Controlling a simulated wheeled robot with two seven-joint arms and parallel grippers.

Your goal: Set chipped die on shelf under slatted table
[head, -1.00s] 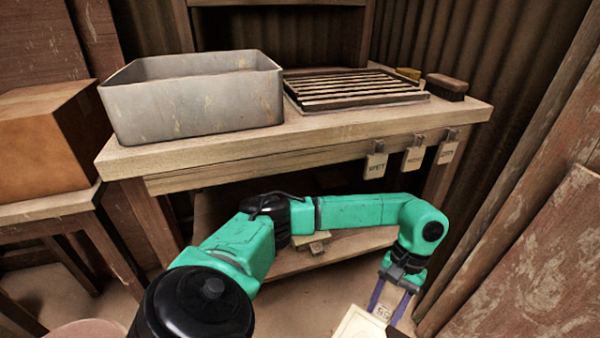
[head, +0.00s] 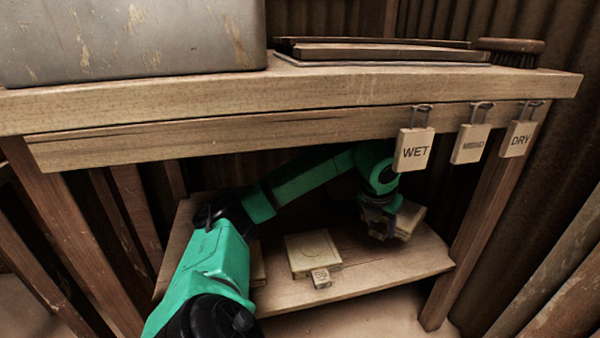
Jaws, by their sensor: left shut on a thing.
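My left gripper (head: 381,228) is under the slatted table (head: 300,105), above the right part of the lower shelf (head: 385,270). It is shut on a pale, square die (head: 409,218), partly hidden behind the dark jaws. The die looks tilted, and I cannot tell whether it touches the shelf. I cannot make out a chip on it. Another pale square die (head: 312,250) lies on the middle of the shelf with a small marked tag (head: 321,278) at its front. My right gripper is not in view.
A third pale block (head: 257,266) is partly hidden behind my left arm. Table legs (head: 480,220) flank the shelf. Tags reading WET (head: 414,150) and DRY (head: 517,139) hang from the tabletop edge, with another between them. A metal tub (head: 130,40), slatted rack (head: 385,52) and brush (head: 511,50) stand above.

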